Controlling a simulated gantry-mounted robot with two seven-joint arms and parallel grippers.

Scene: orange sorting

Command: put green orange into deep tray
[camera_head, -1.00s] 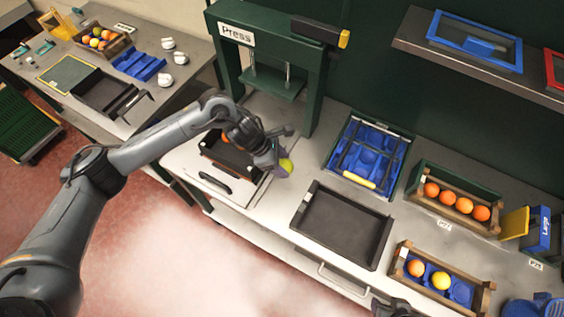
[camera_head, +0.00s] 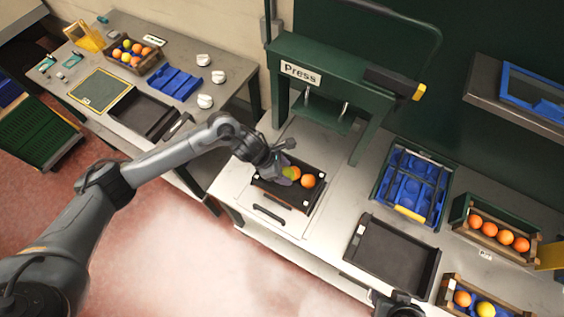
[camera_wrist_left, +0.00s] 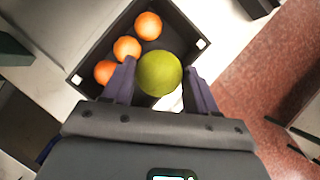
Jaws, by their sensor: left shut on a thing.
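The green orange (camera_head: 289,172) is between the fingers of my left gripper (camera_head: 284,171), which is shut on it. The wrist view shows the yellow-green fruit (camera_wrist_left: 159,73) between the two dark fingertips (camera_wrist_left: 157,84). The wrist view shows the tray (camera_wrist_left: 90,49) under and beyond the fruit, with three oranges (camera_wrist_left: 127,48) in a row along one side. The held fruit overlaps the tray in both views. A dark part of my right arm (camera_head: 398,303) shows at the bottom edge; its fingers cannot be made out.
A shallow black tray (camera_head: 425,285), a blue tray (camera_head: 412,190) and wooden crates of fruit (camera_head: 497,233) stand to the right. A second bench (camera_head: 150,75) holds more trays and fruit.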

